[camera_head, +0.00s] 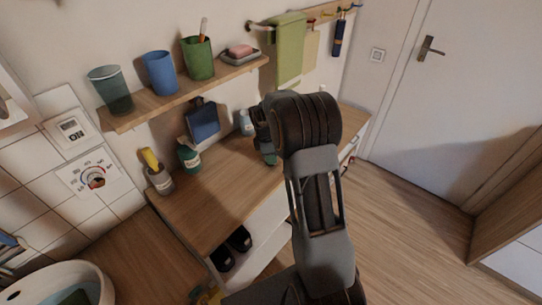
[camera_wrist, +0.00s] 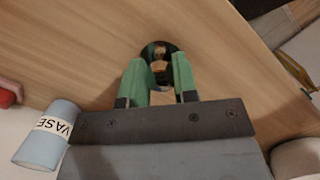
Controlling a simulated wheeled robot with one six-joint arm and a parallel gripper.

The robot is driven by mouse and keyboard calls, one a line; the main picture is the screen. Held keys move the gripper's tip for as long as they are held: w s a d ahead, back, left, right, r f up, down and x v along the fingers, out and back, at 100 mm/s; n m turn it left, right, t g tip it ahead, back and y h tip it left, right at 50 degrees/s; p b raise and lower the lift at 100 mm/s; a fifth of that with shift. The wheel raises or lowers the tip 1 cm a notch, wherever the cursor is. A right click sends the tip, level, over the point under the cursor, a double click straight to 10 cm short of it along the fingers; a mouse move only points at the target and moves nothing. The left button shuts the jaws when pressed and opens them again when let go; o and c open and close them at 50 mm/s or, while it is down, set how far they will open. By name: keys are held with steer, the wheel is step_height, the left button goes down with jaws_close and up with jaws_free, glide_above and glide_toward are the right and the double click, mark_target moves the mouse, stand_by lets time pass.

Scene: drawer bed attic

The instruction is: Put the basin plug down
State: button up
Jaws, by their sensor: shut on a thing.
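The basin plug (camera_wrist: 174,48) shows in the wrist view as a dark round thing at the tips of my gripper (camera_wrist: 160,72). My gripper's two green fingers are shut on it, one on each side, and partly cover it. The wooden counter top (camera_wrist: 90,45) fills the view behind the plug; I cannot tell whether the plug touches it. In the head view my gripper (camera_head: 267,152) is low over the right part of the counter, mostly hidden behind my arm. The plug cannot be made out there.
A pale blue cup marked VASE (camera_wrist: 47,136) stands left of my gripper in the wrist view. A teal bottle (camera_head: 189,157) and a holder with a yellow thing (camera_head: 160,180) stand on the counter's left. A shelf (camera_head: 187,92) hangs above. A basin (camera_head: 61,284) is at lower left. Middle counter is clear.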

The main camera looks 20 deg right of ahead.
steer(key=shift+f, duration=0.15)
steer(key=shift+f, duration=0.15)
steer(key=o, duration=0.9)
step_height(320, 180, up, 12)
steer(key=a, duration=0.2)
steer(key=s+a+m+t, duration=0.1)
steer(key=s+a+m, duration=0.2)
steer(key=s, duration=0.4)
steer(key=s+a+r+m+t+y, duration=0.1)
steer(key=s+a+m, duration=0.2)
steer(key=s+m, duration=0.3)
steer(key=s+a+m+t, duration=0.2)
steer(key=s+m, duration=0.3)
steer(key=s, duration=0.4)
steer(key=shift+a+r+y, duration=0.25)
steer(key=shift+a+y, duration=0.15)
steer(key=shift+a, duration=0.1)
